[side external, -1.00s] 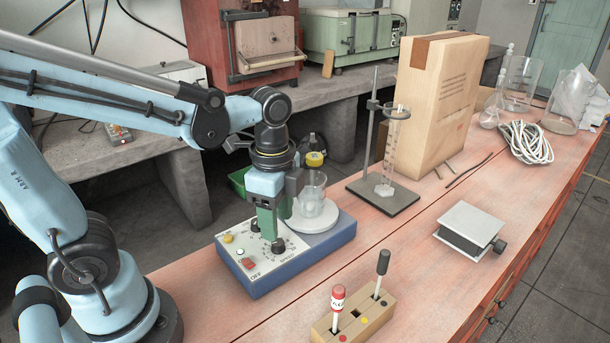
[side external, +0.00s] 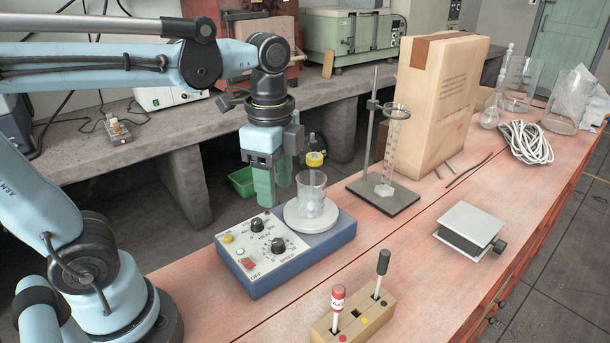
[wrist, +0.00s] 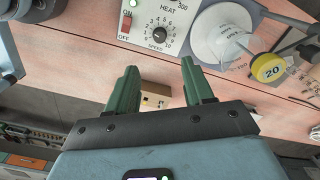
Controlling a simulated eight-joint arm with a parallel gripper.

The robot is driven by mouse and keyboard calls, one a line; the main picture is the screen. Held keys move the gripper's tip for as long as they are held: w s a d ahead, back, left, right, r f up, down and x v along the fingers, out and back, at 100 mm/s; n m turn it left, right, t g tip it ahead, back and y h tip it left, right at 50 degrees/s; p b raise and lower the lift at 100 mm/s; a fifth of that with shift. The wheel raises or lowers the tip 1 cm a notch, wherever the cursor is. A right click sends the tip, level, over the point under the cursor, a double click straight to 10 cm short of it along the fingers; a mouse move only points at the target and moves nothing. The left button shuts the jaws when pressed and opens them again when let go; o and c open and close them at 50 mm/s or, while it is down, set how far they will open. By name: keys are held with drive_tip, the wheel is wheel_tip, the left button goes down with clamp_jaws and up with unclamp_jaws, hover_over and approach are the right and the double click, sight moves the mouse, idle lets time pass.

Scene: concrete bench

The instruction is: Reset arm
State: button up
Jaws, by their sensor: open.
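My gripper (side external: 272,190) hangs pointing down above and behind the hotplate stirrer, its two green fingers apart with nothing between them. It also shows in the wrist view (wrist: 158,90), fingers spread. The blue hotplate stirrer (side external: 286,262) has a white panel with knobs and switches. Its speed knob (wrist: 160,35) and panel are clear of the fingers. A glass beaker (side external: 312,195) stands on the round white plate of the stirrer, to the right of the gripper.
A burette stand (side external: 385,200), a large cardboard box (side external: 440,100) and a lab jack (side external: 470,230) stand to the right. A wooden block (side external: 352,322) holding two tools is at the front. Coiled cable (side external: 525,142) lies farther back.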

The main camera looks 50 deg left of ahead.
drive_tip(key=f+n+t, duration=0.1)
drive_tip(key=n+t, duration=0.1)
drive_tip(key=n, duration=0.2)
drive_tip(key=a+f+n+t, duration=0.1)
drive_tip(key=n+t, duration=0.1)
drive_tip(key=n, duration=0.2)
drive_tip(key=w+a+f+n+t, duration=0.1)
drive_tip(key=f+n+t, duration=0.1)
drive_tip(key=n+t, duration=0.1)
drive_tip(key=shift+w+f+n, duration=0.1)
drive_tip(key=shift+n, duration=0.5)
